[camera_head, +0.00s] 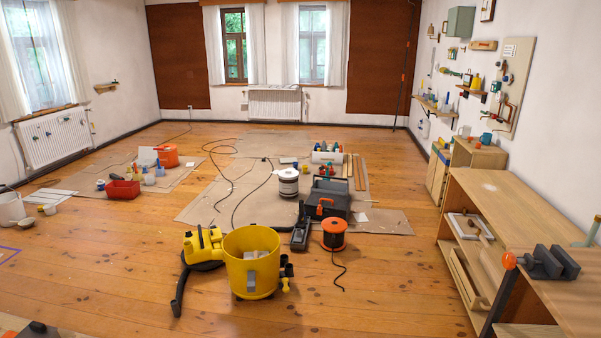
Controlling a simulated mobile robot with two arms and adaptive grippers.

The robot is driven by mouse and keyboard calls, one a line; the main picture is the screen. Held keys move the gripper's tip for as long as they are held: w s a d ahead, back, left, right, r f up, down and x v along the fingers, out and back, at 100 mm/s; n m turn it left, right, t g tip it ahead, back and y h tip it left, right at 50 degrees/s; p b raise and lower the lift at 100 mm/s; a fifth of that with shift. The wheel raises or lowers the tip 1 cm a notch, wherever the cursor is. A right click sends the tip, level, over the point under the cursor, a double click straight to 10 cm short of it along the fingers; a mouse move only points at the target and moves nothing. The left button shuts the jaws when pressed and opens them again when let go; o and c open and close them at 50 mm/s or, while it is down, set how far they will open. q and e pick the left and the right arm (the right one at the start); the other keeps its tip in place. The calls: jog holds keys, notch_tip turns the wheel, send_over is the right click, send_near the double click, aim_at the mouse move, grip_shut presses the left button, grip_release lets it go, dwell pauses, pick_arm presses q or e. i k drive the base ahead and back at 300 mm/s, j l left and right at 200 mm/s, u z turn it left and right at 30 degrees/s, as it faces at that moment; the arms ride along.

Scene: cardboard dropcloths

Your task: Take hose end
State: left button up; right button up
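A yellow vacuum drum (252,268) stands open on the wooden floor in the lower middle, with pale contents inside. Its yellow motor head (203,243) sits off the drum, against its left side. A thick black hose (182,282) curves down from the motor head, and its hose end (177,308) rests on or just above the floor at the lower left of the head. I cannot tell exactly where the hose joins. Neither of my grippers is in view.
Thin black cables cross the cardboard. A wooden workbench (520,215) with a vise lines the right. Floor left of the hose is mostly clear.

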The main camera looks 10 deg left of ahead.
aim_at(174, 303)
jog(key=i+u, duration=0.1)
jog(key=i, duration=0.5)
jog(key=i+u, duration=0.1)
jog(key=i, duration=0.45)
jog(key=i+l+u, duration=0.15)
jog(key=i, duration=0.45)
jog(key=i+l+u, duration=0.1)
jog(key=i, duration=0.5)
